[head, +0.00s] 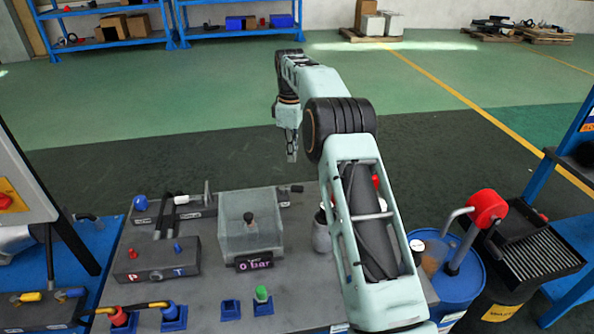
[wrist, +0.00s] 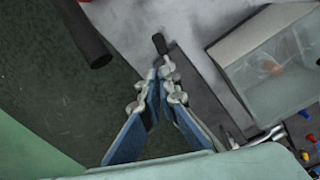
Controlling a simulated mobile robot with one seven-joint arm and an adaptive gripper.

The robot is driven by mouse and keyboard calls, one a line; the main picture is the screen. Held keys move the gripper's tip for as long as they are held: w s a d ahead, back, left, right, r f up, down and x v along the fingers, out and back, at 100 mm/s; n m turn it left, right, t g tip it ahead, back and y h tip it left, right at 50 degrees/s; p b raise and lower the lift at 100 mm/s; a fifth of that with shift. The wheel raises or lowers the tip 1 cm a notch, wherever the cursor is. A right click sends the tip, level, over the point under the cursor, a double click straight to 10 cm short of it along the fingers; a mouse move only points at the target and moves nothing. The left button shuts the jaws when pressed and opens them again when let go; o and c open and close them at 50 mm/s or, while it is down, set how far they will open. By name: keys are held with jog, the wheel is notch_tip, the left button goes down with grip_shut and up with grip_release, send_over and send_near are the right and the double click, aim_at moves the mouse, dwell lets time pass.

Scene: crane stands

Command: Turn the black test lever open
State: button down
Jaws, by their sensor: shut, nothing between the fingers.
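The black test lever (wrist: 159,43) shows in the wrist view as a short black grip just beyond my fingertips. A similar black-ended lever (head: 297,188) shows in the head view behind and right of the clear-covered box; I take it to be the same one. My gripper (wrist: 165,75) is shut and empty, its tips together close to the grip. I cannot tell whether they touch it. In the head view my gripper (head: 292,155) points down above the far edge of the bench. The lever's pivot is not clear, partly hidden behind my fingers.
The clear-covered box (head: 250,240) with a 0 bar display (head: 255,264) stands on the grey bench (head: 200,285). A block with levers (head: 180,205) is to its left. A blue drum (head: 445,275) and a red-ended pipe (head: 487,207) stand right. The floor behind is clear.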

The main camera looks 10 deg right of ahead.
aim_at(291, 190)
jog(key=f+m+t, duration=0.1)
jog(key=f+m, duration=0.2)
jog(key=m, duration=0.2)
jog(key=d+f+m+t+b, duration=0.1)
jog(key=f+m, duration=0.3)
jog(key=m, duration=0.1)
jog(key=w+d+f+m+t, duration=0.1)
jog(key=f+m, duration=0.3)
jog(key=m, duration=0.2)
jog(key=shift+d+h+b, duration=0.2)
jog(key=shift+h+b, duration=0.1)
jog(key=shift+h, duration=0.1)
jog(key=shift+s+m, duration=0.2)
jog(key=shift+m, duration=0.2)
